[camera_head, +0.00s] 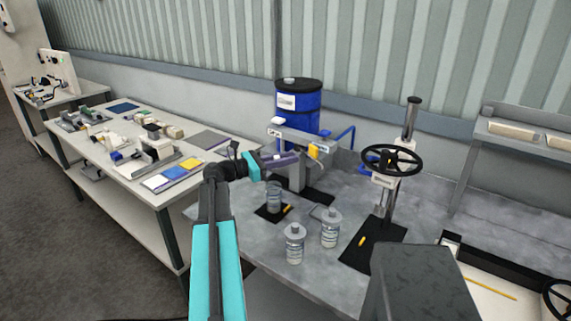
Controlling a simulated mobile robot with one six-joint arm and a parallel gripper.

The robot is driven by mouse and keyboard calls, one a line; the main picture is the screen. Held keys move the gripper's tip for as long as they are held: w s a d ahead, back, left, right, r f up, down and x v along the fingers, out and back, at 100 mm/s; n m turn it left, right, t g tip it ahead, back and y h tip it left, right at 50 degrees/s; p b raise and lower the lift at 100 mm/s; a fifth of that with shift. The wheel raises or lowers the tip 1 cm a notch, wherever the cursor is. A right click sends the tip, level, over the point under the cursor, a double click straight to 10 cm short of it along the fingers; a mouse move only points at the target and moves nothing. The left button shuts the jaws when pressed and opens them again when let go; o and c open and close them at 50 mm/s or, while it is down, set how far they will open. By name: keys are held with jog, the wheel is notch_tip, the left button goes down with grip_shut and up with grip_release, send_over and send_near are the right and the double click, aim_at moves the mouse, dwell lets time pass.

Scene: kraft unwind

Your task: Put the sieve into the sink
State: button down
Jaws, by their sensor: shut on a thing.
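My arm, teal and dark grey, reaches up from the bottom, and my gripper (291,158) is at its far end, in front of the grey stand on the worktable. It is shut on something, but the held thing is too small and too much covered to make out. I cannot pick out a sieve for certain. No sink can be made out in this view.
Several grey lidded jars (330,228) stand on the grey worktable (270,249) below my gripper. A blue drum (299,103) stands behind. A press with a black handwheel (391,160) is to the right. A cluttered white bench (118,186) is to the left.

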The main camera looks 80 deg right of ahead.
dwell(0.4)
